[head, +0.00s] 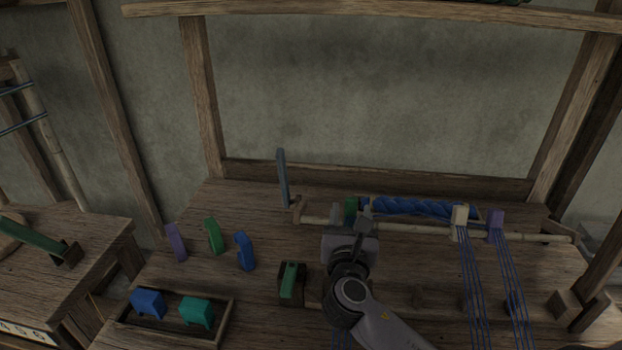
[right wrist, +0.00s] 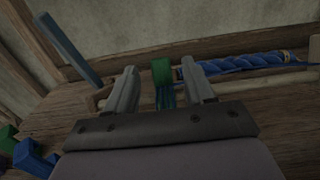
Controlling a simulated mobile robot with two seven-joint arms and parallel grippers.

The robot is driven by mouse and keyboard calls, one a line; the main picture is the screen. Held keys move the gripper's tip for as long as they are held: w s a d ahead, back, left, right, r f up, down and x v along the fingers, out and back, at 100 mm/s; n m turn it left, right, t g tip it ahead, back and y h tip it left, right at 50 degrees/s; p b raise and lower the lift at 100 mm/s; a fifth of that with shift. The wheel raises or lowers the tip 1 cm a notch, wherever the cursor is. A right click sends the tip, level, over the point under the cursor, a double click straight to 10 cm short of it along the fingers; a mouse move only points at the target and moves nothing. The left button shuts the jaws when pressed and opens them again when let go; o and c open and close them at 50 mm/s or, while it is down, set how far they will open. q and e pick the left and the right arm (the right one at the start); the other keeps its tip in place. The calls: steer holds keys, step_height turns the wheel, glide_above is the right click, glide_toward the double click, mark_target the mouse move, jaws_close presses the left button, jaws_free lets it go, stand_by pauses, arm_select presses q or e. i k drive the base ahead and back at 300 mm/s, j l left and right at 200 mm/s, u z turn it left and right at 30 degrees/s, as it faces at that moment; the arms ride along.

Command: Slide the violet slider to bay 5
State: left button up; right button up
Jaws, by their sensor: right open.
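The violet slider (head: 495,224) sits on the pale horizontal rail (head: 400,226) at the right, with blue threads hanging from it. A cream slider (head: 459,221) sits just left of it, also with threads. A green slider (head: 350,209) is farther left on the rail, partly hidden by my gripper. My right gripper (head: 351,213) is open at the green slider, well left of the violet one. In the right wrist view the green slider (right wrist: 162,72) shows between the open fingers (right wrist: 160,88); I cannot tell whether they touch it. Bay marks are not readable. My left gripper is not in view.
A blue wound roll (head: 420,207) lies behind the rail. An upright grey-blue bar (head: 282,178) stands at the rail's left end. Loose violet (head: 175,242), green (head: 213,236) and blue (head: 244,250) pieces stand at left, near a tray (head: 222,322) holding two blocks.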

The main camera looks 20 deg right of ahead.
mark_target(495, 216)
steer(key=k+j, duration=0.75)
steer(key=k, duration=0.15)
